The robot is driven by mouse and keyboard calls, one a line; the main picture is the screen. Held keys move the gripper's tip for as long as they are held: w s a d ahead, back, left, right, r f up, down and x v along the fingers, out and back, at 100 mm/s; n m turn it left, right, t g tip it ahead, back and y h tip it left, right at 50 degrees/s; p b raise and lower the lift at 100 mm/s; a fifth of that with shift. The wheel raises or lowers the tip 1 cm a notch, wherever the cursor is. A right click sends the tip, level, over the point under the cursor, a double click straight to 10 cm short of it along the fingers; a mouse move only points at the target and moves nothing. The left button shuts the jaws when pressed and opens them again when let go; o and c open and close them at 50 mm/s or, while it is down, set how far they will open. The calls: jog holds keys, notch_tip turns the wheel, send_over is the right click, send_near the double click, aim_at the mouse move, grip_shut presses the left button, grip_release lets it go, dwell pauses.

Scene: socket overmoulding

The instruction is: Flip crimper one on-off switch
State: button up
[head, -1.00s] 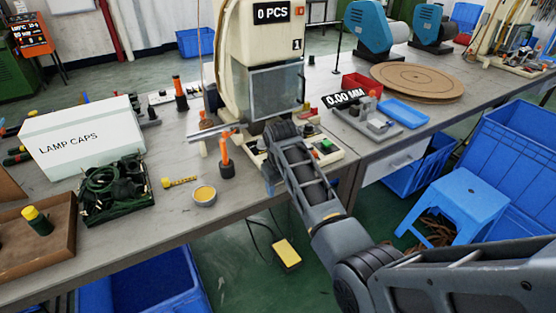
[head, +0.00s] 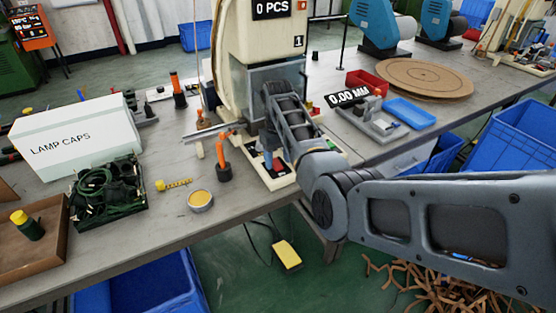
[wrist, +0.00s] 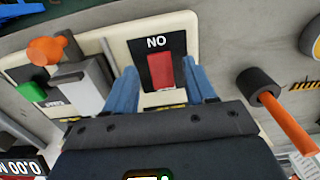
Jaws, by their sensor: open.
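Crimper one (head: 232,45), a cream machine marked 1 with a "0 PCS" display, stands on the workbench. The on-off switch (wrist: 160,72) is a red rocker in a black plate with white lettering on the machine's cream base, seen in the wrist view. My gripper (wrist: 163,88) is open, with its blue fingers on either side of the switch plate. I cannot tell whether the fingertips touch the base or the rocker. In the head view my arm hides most of the gripper and part of the machine's base.
In the wrist view a green button (wrist: 30,92), a grey block (wrist: 78,92) and an orange knob (wrist: 46,50) lie left of the fingers.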

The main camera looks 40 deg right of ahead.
jog(key=shift+f, duration=0.65)
